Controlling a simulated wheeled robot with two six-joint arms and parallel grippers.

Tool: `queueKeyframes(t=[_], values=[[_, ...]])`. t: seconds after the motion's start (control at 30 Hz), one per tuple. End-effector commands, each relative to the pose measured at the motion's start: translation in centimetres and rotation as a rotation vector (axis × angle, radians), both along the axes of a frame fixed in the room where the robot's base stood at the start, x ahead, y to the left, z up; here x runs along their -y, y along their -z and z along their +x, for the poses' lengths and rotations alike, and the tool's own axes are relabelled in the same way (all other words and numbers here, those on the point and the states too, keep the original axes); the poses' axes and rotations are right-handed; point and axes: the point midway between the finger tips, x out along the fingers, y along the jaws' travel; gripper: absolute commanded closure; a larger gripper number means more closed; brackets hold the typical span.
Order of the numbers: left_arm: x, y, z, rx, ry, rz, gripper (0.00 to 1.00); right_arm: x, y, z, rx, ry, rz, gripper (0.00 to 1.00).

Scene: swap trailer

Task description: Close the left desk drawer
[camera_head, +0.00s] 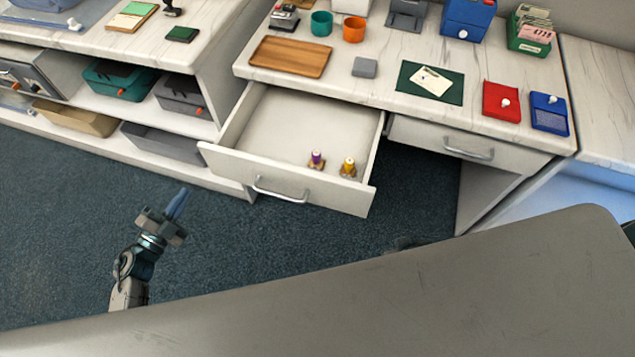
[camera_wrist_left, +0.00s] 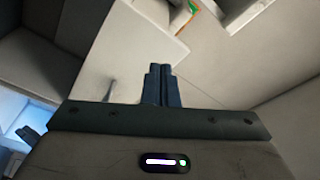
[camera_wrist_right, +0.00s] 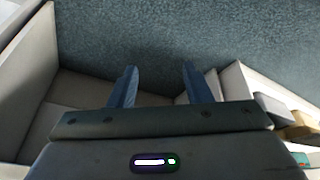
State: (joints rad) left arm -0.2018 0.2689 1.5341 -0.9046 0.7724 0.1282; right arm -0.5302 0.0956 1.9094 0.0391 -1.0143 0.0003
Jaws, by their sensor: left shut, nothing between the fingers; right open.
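The left desk drawer (camera_head: 285,150) is pulled out below the desk top in the head view. Its front panel (camera_head: 230,170) carries a metal handle (camera_head: 280,192). Two small stamp-like items, one purple-topped (camera_head: 316,158) and one yellow-topped (camera_head: 348,166), stand inside near the front. My left gripper (camera_head: 178,203) is over the carpet, left of and in front of the drawer, apart from it. Its fingers are together and empty, and they also show in the left wrist view (camera_wrist_left: 161,85). My right gripper (camera_wrist_right: 160,85) is open and empty in the right wrist view; the head view does not show it clearly.
The desk top (camera_head: 330,88) holds a wooden tray (camera_head: 290,57), cups and pads. The right desk drawer (camera_head: 440,135) is shut. A shelf unit with bins (camera_head: 75,117) stands to the left. Open carpet (camera_head: 80,200) lies in front of the shelf and drawer.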

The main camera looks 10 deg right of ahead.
Motion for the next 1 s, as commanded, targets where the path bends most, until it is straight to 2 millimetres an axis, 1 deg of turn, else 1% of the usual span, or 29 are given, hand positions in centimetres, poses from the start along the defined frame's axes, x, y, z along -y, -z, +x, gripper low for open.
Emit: queueKeyframes(t=[0.03, 0.1, 0.2, 0.3, 0.4, 0.5, 0.67, 0.77, 1.0], values=[[1.4, -0.2, -0.4, 0.085, 0.089, 0.048, 1.00, -0.4, -0.2, 0.3, 0.024, -0.005, 0.004, 0.55], [3.2, -1.8, -1.4, 0.187, 0.209, 0.119, 1.00, -0.8, -2.3, 0.5, 0.047, -0.012, 0.009, 0.55], [5.3, -3.2, -3.3, 0.302, 0.358, 0.220, 1.00, -1.4, -5.1, 0.1, 0.075, -0.023, 0.015, 0.55], [6.6, -3.9, -5.0, 0.379, 0.469, 0.304, 1.00, -1.8, -7.4, -0.4, 0.095, -0.030, 0.019, 0.55], [7.3, -4.2, -6.2, 0.423, 0.536, 0.363, 1.00, -2.0, -9.0, -0.9, 0.108, -0.035, 0.021, 0.55], [7.7, -4.5, -6.7, 0.442, 0.568, 0.391, 1.00, -2.2, -9.9, -1.2, 0.113, -0.037, 0.021, 0.55], [8.6, -4.8, -6.5, 0.446, 0.573, 0.393, 1.00, -2.1, -10.4, -1.2, 0.108, -0.037, 0.019, 0.55], [9.8, -4.9, -6.2, 0.446, 0.571, 0.390, 1.00, -2.0, -10.5, -1.3, 0.101, -0.038, 0.015, 0.55], [13.4, -4.9, -5.2, 0.446, 0.570, 0.389, 1.00, -1.8, -10.7, -1.5, 0.079, -0.036, 0.004, 0.55]])
